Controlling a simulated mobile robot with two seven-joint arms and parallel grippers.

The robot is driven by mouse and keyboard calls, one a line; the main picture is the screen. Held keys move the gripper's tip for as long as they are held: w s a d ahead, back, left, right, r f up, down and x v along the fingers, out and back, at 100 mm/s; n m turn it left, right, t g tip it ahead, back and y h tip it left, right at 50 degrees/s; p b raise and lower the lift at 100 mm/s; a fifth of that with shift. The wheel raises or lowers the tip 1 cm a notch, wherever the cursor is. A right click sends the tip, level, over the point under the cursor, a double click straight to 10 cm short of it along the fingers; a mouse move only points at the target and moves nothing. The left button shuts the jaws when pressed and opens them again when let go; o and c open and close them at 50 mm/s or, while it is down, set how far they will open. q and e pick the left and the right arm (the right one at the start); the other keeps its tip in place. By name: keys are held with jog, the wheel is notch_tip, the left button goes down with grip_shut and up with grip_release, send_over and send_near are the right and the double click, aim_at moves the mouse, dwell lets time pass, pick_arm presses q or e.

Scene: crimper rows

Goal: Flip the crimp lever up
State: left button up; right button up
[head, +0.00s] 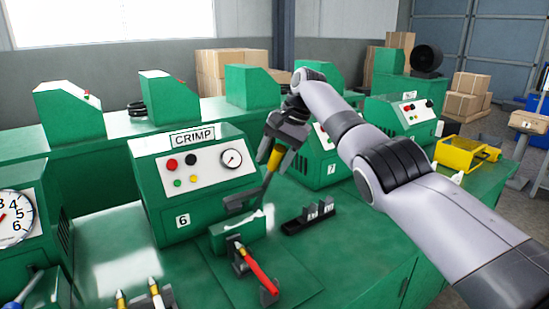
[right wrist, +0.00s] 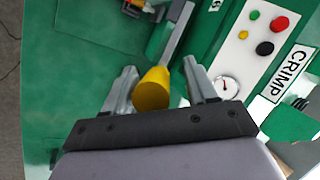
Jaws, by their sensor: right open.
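The crimp machine (head: 192,180) is a green box with a CRIMP sign, a dial, buttons and the number 6. Its lever is a grey bar (head: 267,187) with a yellow grip (head: 276,158), slanting up and to the right from the front of the machine. My right gripper (head: 280,142) is open at the yellow grip. My left gripper is out of view.
A red-handled tool (head: 258,268) sits in front of the lever, and a black holder (head: 309,217) lies to its right. Another green machine, number 7 (head: 322,172), stands close behind my right arm. A yellow bin (head: 467,155) is further right. The bench front right is clear.

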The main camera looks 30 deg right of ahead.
jog(key=shift+r, duration=0.1)
jog(key=v, duration=0.7)
dwell(0.5)
